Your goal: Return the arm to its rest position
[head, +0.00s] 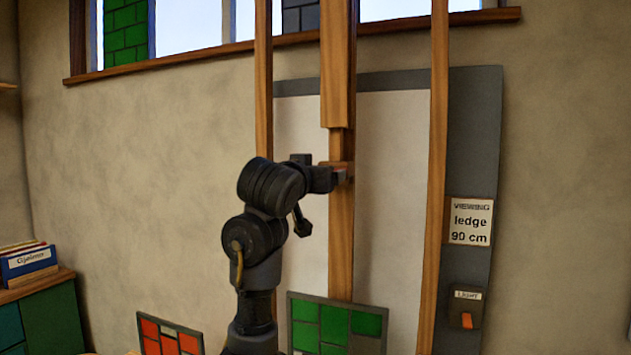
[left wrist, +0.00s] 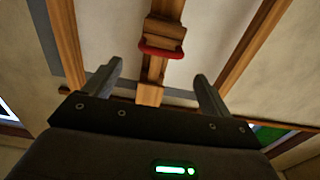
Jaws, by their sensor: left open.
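My left arm rises from the bottom middle of the head view. Its gripper (head: 342,175) is at the middle wooden upright (head: 341,240), by a small wooden block on it. In the left wrist view the gripper (left wrist: 158,74) is open, with nothing between its fingers. The wooden block (left wrist: 165,34) with a red lip (left wrist: 160,52) shows beyond the fingertips on the upright. I cannot tell whether a finger touches the wood. My right gripper is in neither view.
A green leaded panel (head: 306,333) and a red leaded panel (head: 150,329) stand low. Wooden posts (head: 264,90) (head: 437,150) flank the upright before a pale board with a grey border (head: 485,120). A ledge sign (head: 469,222) and light switch (head: 467,312) are right; a cabinet (head: 52,312) is left.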

